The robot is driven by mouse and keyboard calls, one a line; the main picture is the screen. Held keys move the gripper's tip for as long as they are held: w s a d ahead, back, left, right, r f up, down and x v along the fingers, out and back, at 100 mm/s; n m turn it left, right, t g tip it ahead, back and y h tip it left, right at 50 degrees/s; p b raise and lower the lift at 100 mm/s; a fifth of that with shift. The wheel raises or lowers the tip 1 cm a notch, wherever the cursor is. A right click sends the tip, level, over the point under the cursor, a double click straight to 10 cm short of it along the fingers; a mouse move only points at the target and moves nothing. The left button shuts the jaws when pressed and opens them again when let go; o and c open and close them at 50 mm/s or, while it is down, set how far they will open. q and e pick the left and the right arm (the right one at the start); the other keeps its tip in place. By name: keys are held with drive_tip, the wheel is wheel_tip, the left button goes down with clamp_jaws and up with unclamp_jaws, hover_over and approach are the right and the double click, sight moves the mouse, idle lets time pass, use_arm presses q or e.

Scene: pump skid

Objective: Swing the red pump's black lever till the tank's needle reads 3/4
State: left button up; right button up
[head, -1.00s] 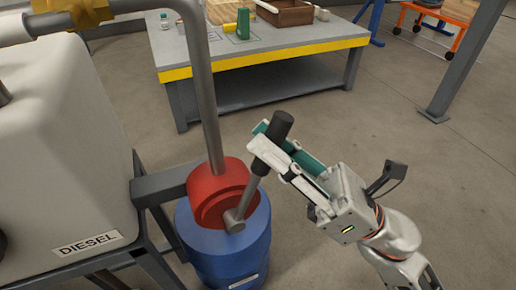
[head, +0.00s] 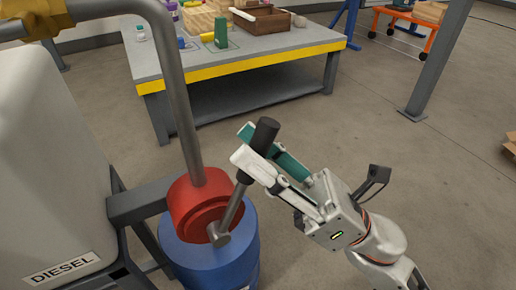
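The red pump (head: 184,208) sits on top of a blue drum (head: 222,265), with a grey pipe rising from it. Its lever has a grey shaft (head: 231,204) and a black grip (head: 265,133), and tilts up to the right from the pump's front hub. My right gripper (head: 256,147) has one white and one teal finger on either side of the black grip and appears shut on it. The white tank (head: 45,150) marked DIESEL stands at the left, partly cut off. Its gauge and needle are not in view. My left gripper is not in view.
A grey bench (head: 235,60) with a yellow edge stands behind, carrying a green item (head: 221,32), a wooden box (head: 262,20) and other objects. A grey post (head: 440,60) and an orange cart (head: 405,25) are at the back right.

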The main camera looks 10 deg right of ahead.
drive_tip(key=v, duration=1.2)
idle(1.4)
